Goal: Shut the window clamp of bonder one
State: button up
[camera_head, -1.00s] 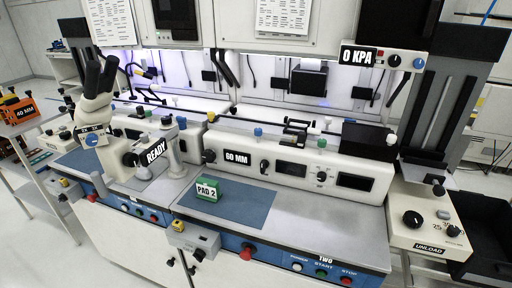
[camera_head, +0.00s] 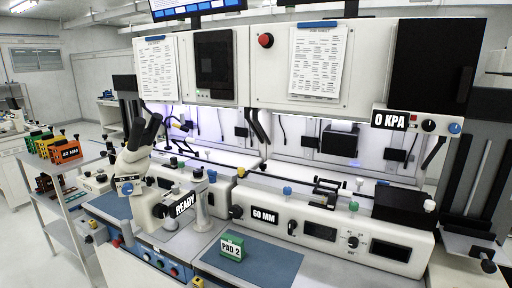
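Two bonder stations stand side by side along the bench. The nearer one, on the right, has a long white unit (camera_head: 330,222) with a "60 MM" label. The farther station (camera_head: 97,183), on the left, is partly hidden behind the white microscope (camera_head: 135,165) and its "READY" sign (camera_head: 184,204). No "one" label is readable. I cannot pick out the window clamp or tell whether it is open or shut. My gripper is not in view.
A green "PAD 2" block (camera_head: 232,246) stands on a blue mat (camera_head: 270,268). A "0 KPA" panel (camera_head: 415,122) hangs at the right. At the left, a cart (camera_head: 62,205) carries several coloured boxes, including an orange "40 MM" one (camera_head: 67,153). Floor shows beyond the cart.

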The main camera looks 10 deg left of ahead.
aim_at(192, 140)
jog(key=i+j+z, duration=0.1)
jog(key=j, duration=0.5)
jog(key=i+j, duration=0.25)
jog(key=j, duration=0.4)
jog(key=i+j+z, duration=0.15)
jog(key=j, duration=0.45)
jog(key=i+j, duration=0.1)
jog(key=j, duration=0.55)
jog(key=i+j+z, duration=0.15)
jog(key=j, duration=0.5)
jog(key=i+j, duration=0.1)
jog(key=j, duration=0.55)
jog(key=z, duration=0.05)
